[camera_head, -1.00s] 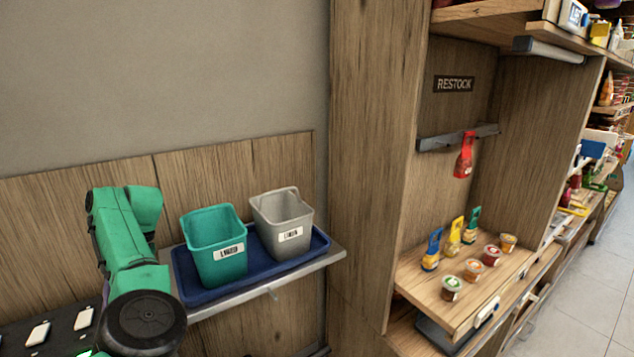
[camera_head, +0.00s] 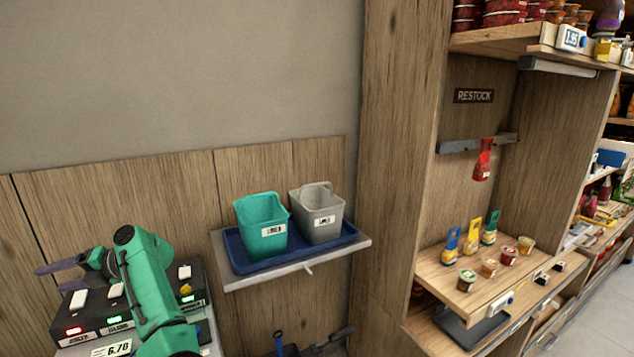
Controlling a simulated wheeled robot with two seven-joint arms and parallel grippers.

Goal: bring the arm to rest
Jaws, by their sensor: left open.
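My left arm is green and comes in at the lower left of the head view, with its elbow up and its forearm bent to the left. My left gripper (camera_head: 52,278) is at the far left, with two dark purplish fingers spread apart and nothing seen between them. It is over or beside the left end of a black panel (camera_head: 95,322) with white switches and lit red and green displays. I cannot tell whether it touches the panel. My right gripper is not in view.
A teal bin (camera_head: 262,225) and a grey bin (camera_head: 317,213) stand in a blue tray (camera_head: 238,262) on a wall shelf, right of my arm. Farther right, a wooden restock shelf (camera_head: 440,274) holds small jars and bottles. A red item (camera_head: 483,160) hangs from a rail above.

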